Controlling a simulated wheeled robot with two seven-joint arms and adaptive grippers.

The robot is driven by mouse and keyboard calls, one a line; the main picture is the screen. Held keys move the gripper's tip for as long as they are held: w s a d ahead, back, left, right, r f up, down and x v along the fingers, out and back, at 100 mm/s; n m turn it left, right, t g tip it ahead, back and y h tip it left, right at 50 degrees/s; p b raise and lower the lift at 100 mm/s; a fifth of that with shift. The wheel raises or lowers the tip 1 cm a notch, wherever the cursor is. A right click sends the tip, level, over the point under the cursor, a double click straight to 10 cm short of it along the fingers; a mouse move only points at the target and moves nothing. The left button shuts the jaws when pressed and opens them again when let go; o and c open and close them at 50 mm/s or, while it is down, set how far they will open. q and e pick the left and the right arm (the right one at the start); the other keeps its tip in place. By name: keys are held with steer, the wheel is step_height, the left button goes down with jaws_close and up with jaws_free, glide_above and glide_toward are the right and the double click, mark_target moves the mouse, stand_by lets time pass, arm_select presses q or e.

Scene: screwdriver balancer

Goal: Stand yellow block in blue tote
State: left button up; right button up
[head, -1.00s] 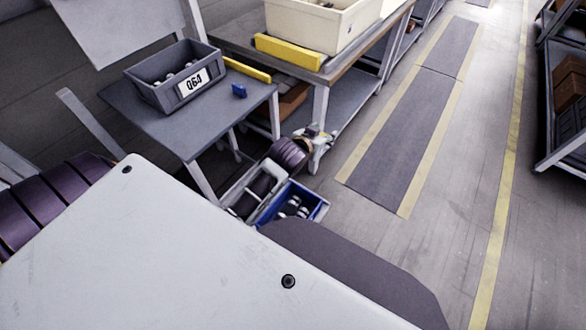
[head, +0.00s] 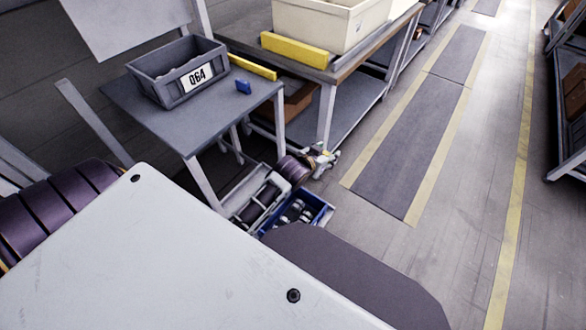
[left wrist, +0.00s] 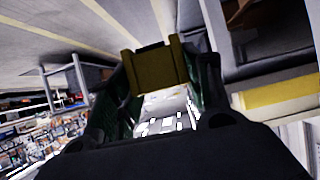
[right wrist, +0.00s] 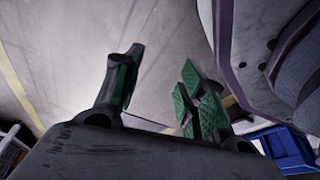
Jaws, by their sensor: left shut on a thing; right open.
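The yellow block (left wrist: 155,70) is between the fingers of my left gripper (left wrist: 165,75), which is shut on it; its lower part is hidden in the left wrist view. The blue tote (head: 322,217) sits low, below the tables, with several dark and pale round pieces inside. It also shows at the lower right of the right wrist view (right wrist: 285,145). My right gripper (right wrist: 155,90) is open and empty over the floor.
A cream tote (head: 320,25) and a yellow bar (head: 295,49) are on the farther table. The floor lane at right is clear.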

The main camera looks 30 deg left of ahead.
arm_select(q)
steer(key=b, duration=0.7)
glide_above(309, 201)
steer(key=s+d, duration=0.4)
step_height(309, 201, down, 17)
steer(key=a+f+b, duration=0.2)
steer(key=f+b, duration=0.2)
steer(key=f, duration=0.4)
steer(key=s+a+f+b, duration=0.1)
steer(key=a+f+b, duration=0.1)
steer(key=f, duration=0.6)
steer(key=shift+f+b, duration=0.35)
steer(key=shift+b, duration=0.5)
arm_select(e)
steer(key=w+a+r+t+y, duration=0.1)
steer(key=w+a+r, duration=0.2)
steer(key=r, duration=0.4)
steer(key=w+a+r+t+y, duration=0.1)
steer(key=w+a+r+y, duration=0.1)
steer(key=a+r, duration=0.4)
steer(key=shift+w+r, duration=0.4)
steer(key=shift+r, duration=0.35)
arm_select(q)
steer(key=shift+a, duration=0.1)
arm_select(e)
steer(key=shift+a, duration=0.1)
